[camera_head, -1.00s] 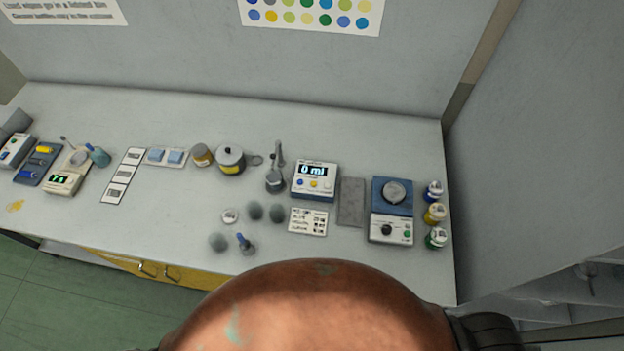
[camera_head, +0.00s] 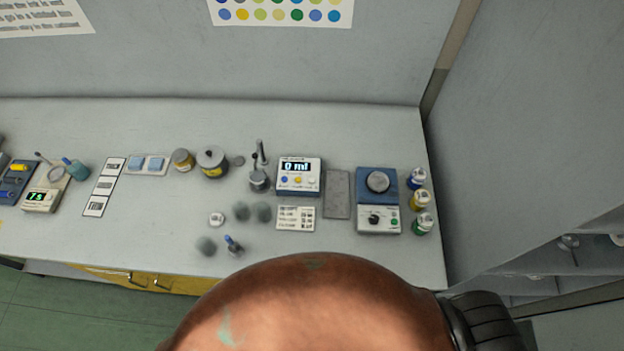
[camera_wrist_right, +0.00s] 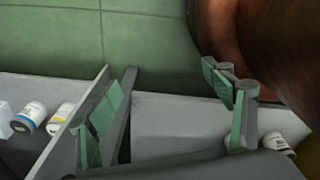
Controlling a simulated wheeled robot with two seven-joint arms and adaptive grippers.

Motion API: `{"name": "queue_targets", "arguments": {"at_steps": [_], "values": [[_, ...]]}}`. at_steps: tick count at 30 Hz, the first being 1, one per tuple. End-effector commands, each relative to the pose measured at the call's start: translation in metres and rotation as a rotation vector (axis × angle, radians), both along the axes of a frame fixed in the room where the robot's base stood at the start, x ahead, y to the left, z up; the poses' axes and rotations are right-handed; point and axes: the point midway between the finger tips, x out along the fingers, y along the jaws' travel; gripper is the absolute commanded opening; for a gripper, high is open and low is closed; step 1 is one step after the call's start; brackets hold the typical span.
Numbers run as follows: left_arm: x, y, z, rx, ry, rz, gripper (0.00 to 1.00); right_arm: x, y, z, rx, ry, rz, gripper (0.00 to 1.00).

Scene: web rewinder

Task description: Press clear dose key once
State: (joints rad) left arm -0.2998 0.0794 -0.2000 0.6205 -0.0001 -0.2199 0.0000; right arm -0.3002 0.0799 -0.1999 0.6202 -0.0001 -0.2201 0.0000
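My left gripper is in neither view.
A printed card (camera_head: 296,218) lies in front of the unit. A grey plate (camera_head: 337,194) and a blue-topped device with a dial (camera_head: 377,200) stand to its right, then several small capped jars (camera_head: 421,200). A metal stand (camera_head: 259,172) is close on its left. A wall closes the right side.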

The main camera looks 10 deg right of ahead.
Motion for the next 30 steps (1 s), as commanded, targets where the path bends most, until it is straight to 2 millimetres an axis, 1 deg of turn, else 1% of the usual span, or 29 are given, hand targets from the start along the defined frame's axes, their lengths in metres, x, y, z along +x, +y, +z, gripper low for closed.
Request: {"name": "queue_targets", "arguments": {"at_steps": [1, 2, 30], "values": [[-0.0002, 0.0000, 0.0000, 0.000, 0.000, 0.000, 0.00, 0.0000, 0.0000, 0.0000, 0.000, 0.000, 0.000, 0.69], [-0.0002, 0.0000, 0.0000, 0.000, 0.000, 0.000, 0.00, 0.0000, 0.0000, 0.0000, 0.000, 0.000, 0.000, 0.67], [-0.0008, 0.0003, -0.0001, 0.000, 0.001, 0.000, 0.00, 0.0001, 0.0001, 0.0000, 0.000, 0.000, 0.000, 0.03]]}}
